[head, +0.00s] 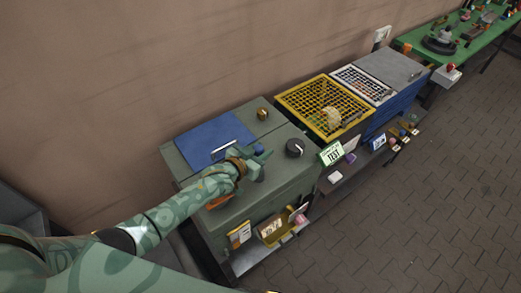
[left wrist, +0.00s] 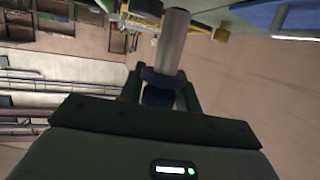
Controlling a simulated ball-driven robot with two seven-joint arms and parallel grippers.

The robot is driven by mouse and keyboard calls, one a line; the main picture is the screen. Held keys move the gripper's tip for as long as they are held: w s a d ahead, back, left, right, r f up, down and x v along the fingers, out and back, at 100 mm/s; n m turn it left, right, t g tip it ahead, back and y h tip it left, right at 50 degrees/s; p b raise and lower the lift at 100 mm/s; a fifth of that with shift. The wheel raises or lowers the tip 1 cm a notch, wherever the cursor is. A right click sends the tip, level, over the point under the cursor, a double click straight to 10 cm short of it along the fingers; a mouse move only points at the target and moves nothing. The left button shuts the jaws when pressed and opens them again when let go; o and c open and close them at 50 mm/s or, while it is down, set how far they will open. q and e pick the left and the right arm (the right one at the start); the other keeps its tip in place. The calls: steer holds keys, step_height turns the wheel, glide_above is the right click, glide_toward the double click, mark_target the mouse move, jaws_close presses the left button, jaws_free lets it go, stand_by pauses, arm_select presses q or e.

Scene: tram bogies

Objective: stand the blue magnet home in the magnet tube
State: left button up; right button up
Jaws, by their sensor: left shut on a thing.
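My left gripper (head: 256,160) is over the grey-green cabinet top, to the right of a blue panel. In the left wrist view my left gripper (left wrist: 163,92) is shut on the dark blue magnet (left wrist: 160,78), which has a wider collar above its grip. A smooth grey metal cylinder (left wrist: 173,42) runs on from the collar to the top of the picture. I cannot tell whether it is the magnet's own shaft or the magnet tube. In the head view a small blue piece (head: 259,149) shows at the fingertips. My right gripper is out of view.
The blue panel (head: 214,138) lies on the cabinet (head: 272,132), with a brass fitting (head: 262,114) behind and a black knob (head: 295,148) to the right. Beyond stand a yellow-framed grid (head: 310,103) and a "TEST" sign (head: 331,153). A low shelf with small items runs along the front.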

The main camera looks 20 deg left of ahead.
arm_select(q)
steer(key=shift+f+b, duration=1.5)
steer(key=shift+f, duration=0.4)
steer(key=o, duration=1.1)
steer(key=shift+s, duration=0.15)
steer(key=shift+s+a+r, duration=0.15)
steer(key=shift+s+a, duration=0.05)
steer(key=shift+s, duration=0.1)
steer(key=p+v, duration=0.3)
steer(key=v, duration=1.2)
steer(key=shift+s+d+r, duration=0.15)
steer(key=shift+s, duration=0.05)
